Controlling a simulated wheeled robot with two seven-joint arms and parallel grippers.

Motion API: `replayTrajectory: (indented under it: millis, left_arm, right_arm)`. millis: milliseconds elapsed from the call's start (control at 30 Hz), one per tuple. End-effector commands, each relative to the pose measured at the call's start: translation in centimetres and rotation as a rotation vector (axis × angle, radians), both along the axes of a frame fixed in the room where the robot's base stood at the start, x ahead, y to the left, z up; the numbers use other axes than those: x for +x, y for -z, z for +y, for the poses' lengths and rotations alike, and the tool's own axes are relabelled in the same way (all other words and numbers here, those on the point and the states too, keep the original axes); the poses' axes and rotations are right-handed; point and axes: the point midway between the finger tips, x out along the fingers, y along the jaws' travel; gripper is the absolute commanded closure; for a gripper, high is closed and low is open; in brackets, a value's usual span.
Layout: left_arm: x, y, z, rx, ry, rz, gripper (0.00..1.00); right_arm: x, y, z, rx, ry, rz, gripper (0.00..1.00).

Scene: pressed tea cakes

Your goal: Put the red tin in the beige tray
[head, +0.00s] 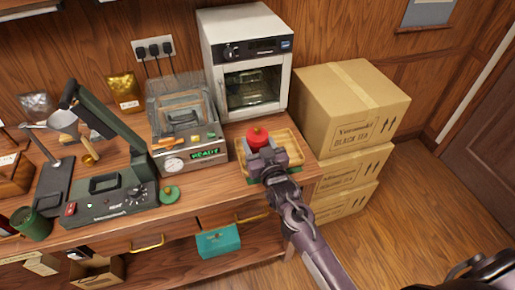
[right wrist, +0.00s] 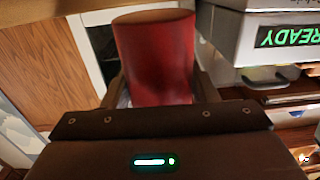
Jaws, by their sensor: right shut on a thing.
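The red tin (head: 257,137) is above the beige tray (head: 292,146) at the right end of the wooden counter. My right gripper (head: 264,156) is shut on it. The right wrist view shows the red tin (right wrist: 155,55) upright between the fingers (right wrist: 157,95). The gripper hides the lower part of the tin and part of the tray. I cannot tell whether the tin touches the tray. My left gripper is not in view.
A white oven (head: 245,60) stands behind the tray. A machine with a READY display (head: 204,154) stands to the left. Stacked cardboard boxes (head: 350,100) stand to the right. A green lid-like object (head: 169,194) lies near the counter's front.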

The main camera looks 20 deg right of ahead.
Motion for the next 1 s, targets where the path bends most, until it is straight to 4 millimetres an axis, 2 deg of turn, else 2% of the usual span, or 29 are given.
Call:
replayTrajectory:
  millis: [200,600,633,700,800,1000]
  left_arm:
    - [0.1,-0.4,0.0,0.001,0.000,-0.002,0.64]
    - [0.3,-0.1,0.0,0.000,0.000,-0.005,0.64]
    - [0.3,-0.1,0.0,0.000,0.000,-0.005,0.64]
    - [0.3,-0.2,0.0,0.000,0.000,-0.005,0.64]
    - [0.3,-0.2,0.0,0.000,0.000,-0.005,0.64]
    - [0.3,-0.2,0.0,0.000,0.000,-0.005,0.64]
  right_arm:
    - [0.0,2.9,0.0,0.000,0.000,0.002,0.76]
    - [0.0,3.6,0.0,0.000,0.000,0.000,0.76]
    - [0.0,3.5,0.0,0.000,0.000,0.001,0.44]
    - [0.0,3.5,0.0,0.000,0.000,0.002,0.35]
    - [0.0,3.5,0.0,0.000,0.000,0.002,0.25]
    - [0.0,3.5,0.0,0.000,0.000,0.002,0.25]
